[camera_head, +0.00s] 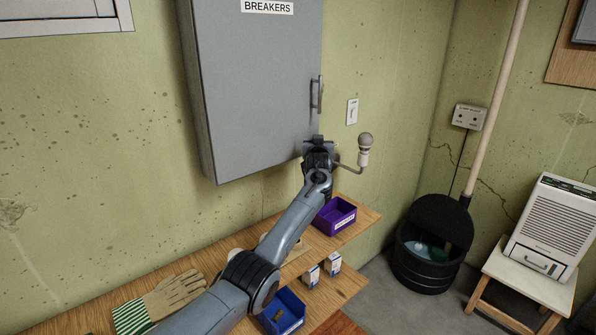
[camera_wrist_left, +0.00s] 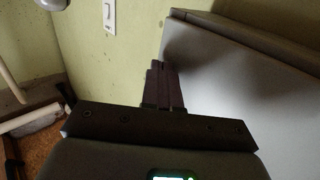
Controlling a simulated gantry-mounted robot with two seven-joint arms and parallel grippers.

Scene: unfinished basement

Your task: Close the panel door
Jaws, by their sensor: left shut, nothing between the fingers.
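The grey panel door (camera_head: 262,95), labelled BREAKERS, is on a wall-mounted box and has a bar handle (camera_head: 317,94) on its right edge. In the head view it looks flush or nearly so; I cannot tell if it is fully closed. My left gripper (camera_head: 318,143) is at the door's lower right corner, below the handle. In the left wrist view its fingers (camera_wrist_left: 164,86) are shut together and empty, beside the edge of the grey panel (camera_wrist_left: 235,85). Whether they touch it is unclear. My right gripper is not in view.
A bulb on a bracket (camera_head: 365,148) and a light switch (camera_head: 352,111) are right of the panel. Below is a wooden shelf (camera_head: 355,222) with a purple bin (camera_head: 335,216), a blue bin (camera_head: 282,314) and gloves (camera_head: 172,296). A black sump bin (camera_head: 428,265) stands right.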

